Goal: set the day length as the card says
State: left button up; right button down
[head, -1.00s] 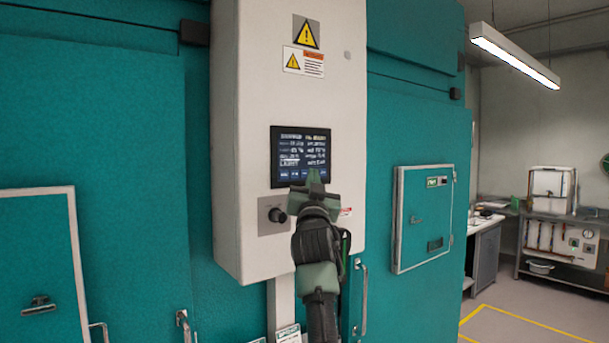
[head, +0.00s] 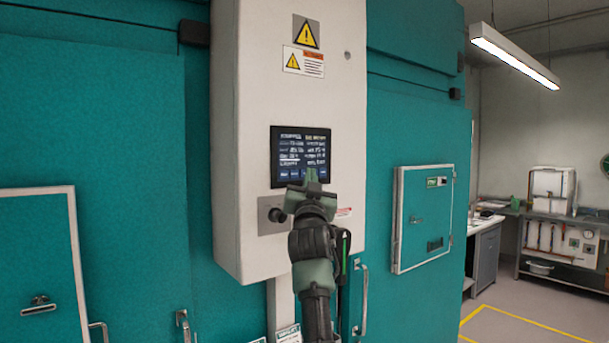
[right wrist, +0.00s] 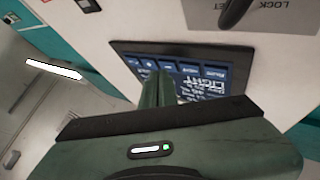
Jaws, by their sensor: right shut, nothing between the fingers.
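The dark touch screen (head: 301,152) is set in the white control box (head: 250,60) between the teal chamber doors. It shows rows of pale text and a row of blue buttons along its bottom edge; the text is too small to read. My right gripper (head: 312,178) is shut and empty, its fingertips at the screen's lower edge. In the right wrist view the fingers (right wrist: 156,88) overlap the button row of the screen (right wrist: 205,78); I cannot tell whether they touch it. A black rotary knob (head: 277,215) sits on a grey plate below the screen. No card with settings is readable. My left gripper is not in view.
Warning labels (head: 304,62) are on the box above the screen. A small framed hatch (head: 425,218) is on the right teal door, another (head: 38,265) on the left. Door handles (head: 363,300) stick out low down. Open floor lies to the right.

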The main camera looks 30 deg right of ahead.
jog(key=shift+w, duration=0.2)
dwell(0.5)
jog(key=shift+s, duration=0.75)
jog(key=s, duration=0.5)
jog(key=shift+d+b, duration=0.2)
jog(key=shift+b, duration=0.1)
jog(key=shift+w+f, duration=0.1)
jog(key=shift+f, duration=0.05)
